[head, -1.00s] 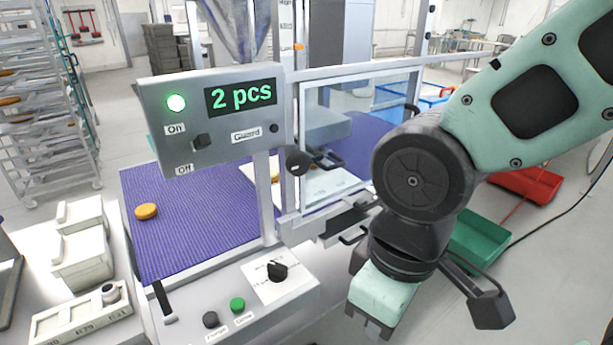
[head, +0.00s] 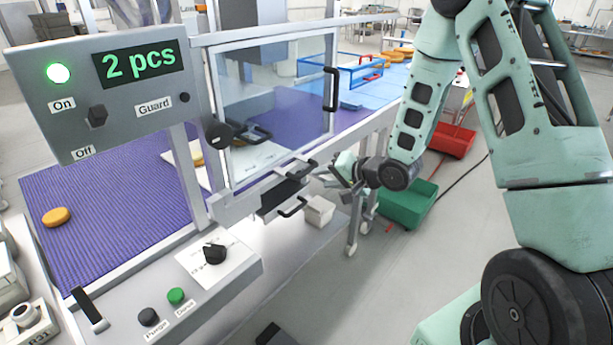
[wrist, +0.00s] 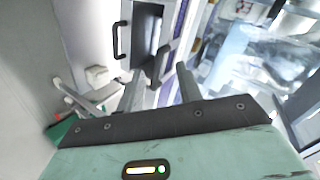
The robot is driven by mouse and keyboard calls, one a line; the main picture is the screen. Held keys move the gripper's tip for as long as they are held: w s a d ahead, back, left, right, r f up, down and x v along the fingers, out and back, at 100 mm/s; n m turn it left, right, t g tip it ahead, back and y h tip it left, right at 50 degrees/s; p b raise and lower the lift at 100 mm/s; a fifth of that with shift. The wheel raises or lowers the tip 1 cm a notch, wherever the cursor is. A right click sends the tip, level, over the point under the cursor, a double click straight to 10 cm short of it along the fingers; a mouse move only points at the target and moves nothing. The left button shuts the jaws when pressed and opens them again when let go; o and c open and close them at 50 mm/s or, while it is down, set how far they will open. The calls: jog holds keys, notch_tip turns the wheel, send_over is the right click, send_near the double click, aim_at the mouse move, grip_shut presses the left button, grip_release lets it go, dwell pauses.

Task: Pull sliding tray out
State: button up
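The sliding tray seems to be the dark, flat unit (head: 280,196) low on the machine's front, below the clear guard; I cannot tell how far out it stands. A black bar handle (head: 293,208) is in front of it, and another dark handle shows just above. My gripper (head: 333,178) is at the right of these handles, apart from them as far as I can see. In the wrist view my gripper (wrist: 160,78) has its two fingers spread with nothing between them. A black handle (wrist: 118,40) and a dark recess (wrist: 147,42) lie beyond the fingertips.
The clear guard (head: 270,110) is above the tray. A purple belt (head: 110,190) carries an orange round (head: 56,217). The panel reads 2 pcs. A small pale box (head: 319,211) sits below the handles. A green crate (head: 408,205) and a red crate (head: 452,139) stand on the floor.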

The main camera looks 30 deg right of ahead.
aim_at(309, 171)
jog(key=s+d+f+m+t+y, duration=0.1)
jog(key=s+d+f+m+t, duration=0.15)
jog(key=d+m, duration=0.4)
jog(key=shift+n+t, duration=0.35)
jog(key=shift+n, duration=0.4)
jog(key=p+x, duration=0.1)
jog(key=x, duration=0.4)
jog(key=p+x, duration=0.1)
jog(key=x, duration=0.5)
jog(key=d+p+x, duration=0.1)
jog(key=x, duration=0.5)
jog(key=shift+w+f, duration=0.1)
jog(key=shift+w, duration=0.15)
grip_shut()
